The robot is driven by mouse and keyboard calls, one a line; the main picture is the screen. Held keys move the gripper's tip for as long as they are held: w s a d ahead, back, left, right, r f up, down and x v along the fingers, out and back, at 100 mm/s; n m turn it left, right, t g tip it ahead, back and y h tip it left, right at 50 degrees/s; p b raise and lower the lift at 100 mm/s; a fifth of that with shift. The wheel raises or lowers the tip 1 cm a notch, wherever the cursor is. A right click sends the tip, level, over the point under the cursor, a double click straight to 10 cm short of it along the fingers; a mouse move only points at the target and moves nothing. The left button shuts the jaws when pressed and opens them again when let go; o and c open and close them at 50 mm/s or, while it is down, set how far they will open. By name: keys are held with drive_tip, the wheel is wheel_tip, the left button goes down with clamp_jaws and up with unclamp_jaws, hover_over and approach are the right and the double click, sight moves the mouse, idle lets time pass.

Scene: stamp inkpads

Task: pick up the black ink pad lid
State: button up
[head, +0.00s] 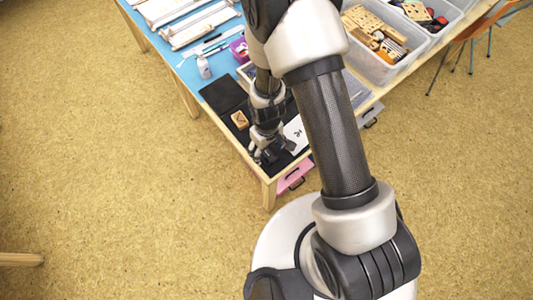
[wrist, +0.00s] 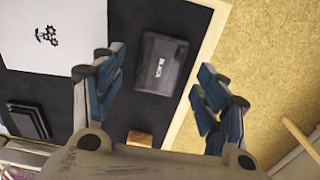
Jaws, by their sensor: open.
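In the wrist view a dark ink pad case (wrist: 161,63) lettered "BLACK" lies on the black mat (wrist: 126,20), close to the table's wooden edge. Its lettered top, the lid side, faces up. I cannot tell whether a base sits under it. My gripper (wrist: 162,62) is open and empty, with its blue-padded fingers on either side of the case in the picture, apart from it. In the head view my gripper (head: 270,153) is low over the front corner of the table, and my arm hides much of that area.
White paper with a dark print (wrist: 55,32) lies left of the case. Another dark case (wrist: 28,120) lies at lower left. A wooden block (wrist: 139,138) is near the case. Beyond the table edge (wrist: 200,60) is floor. Clear bins (head: 385,65) stand at the back right.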

wheel_tip(320, 180, down, 2)
drive_tip(key=shift+r, duration=0.1)
drive_tip(key=shift+c, duration=0.6)
drive_tip(key=c, duration=0.8)
drive_tip(key=shift+o, duration=0.2)
drive_tip(key=shift+r, duration=0.1)
